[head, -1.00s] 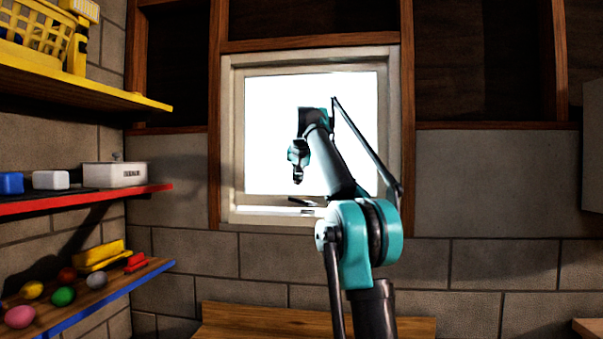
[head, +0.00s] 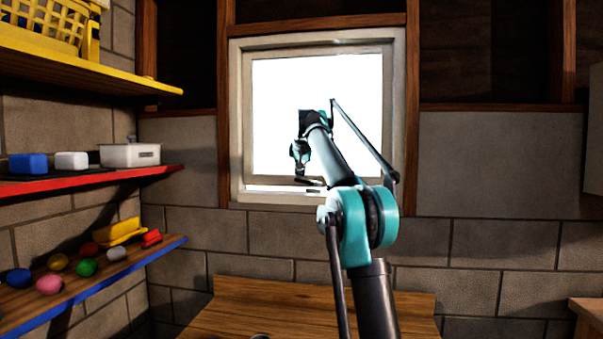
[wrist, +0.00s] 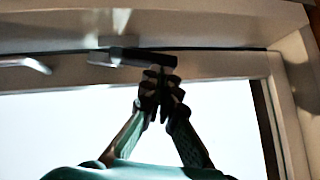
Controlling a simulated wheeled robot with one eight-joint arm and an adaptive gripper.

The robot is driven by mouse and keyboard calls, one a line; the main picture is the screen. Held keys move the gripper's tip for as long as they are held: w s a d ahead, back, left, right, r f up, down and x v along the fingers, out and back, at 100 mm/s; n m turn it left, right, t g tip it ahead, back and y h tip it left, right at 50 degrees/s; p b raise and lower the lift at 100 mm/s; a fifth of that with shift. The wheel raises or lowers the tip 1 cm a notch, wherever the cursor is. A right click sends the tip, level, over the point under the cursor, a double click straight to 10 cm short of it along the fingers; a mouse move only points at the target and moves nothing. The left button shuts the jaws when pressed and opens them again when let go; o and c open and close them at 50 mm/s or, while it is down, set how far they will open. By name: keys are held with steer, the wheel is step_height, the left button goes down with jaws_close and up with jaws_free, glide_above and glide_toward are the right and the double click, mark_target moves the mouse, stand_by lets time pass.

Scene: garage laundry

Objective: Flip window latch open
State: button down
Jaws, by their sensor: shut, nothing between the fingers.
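The window (head: 397,110) has a pale frame around a bright pane. At its lower rail, a small dark latch part (head: 313,191) shows in the head view. In the wrist view, a dark bar with a pale end (wrist: 140,57), apparently the latch, lies along the frame edge. A separate silvery lever (wrist: 35,65) is at its left. My gripper (head: 299,174) points down in front of the pane's lower part. In the wrist view my gripper (wrist: 160,78) has its fingertips together, right by the bar's dark end; I cannot tell whether they touch it.
A wooden bench top (head: 300,307) lies below the window. Another wooden surface edge (head: 587,310) is at lower right.

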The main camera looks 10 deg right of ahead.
steer(key=shift+w+a+f, duration=0.1)
steer(key=shift+a+f, duration=0.35)
steer(key=shift+f, duration=0.05)
steer(key=shift+r, duration=0.15)
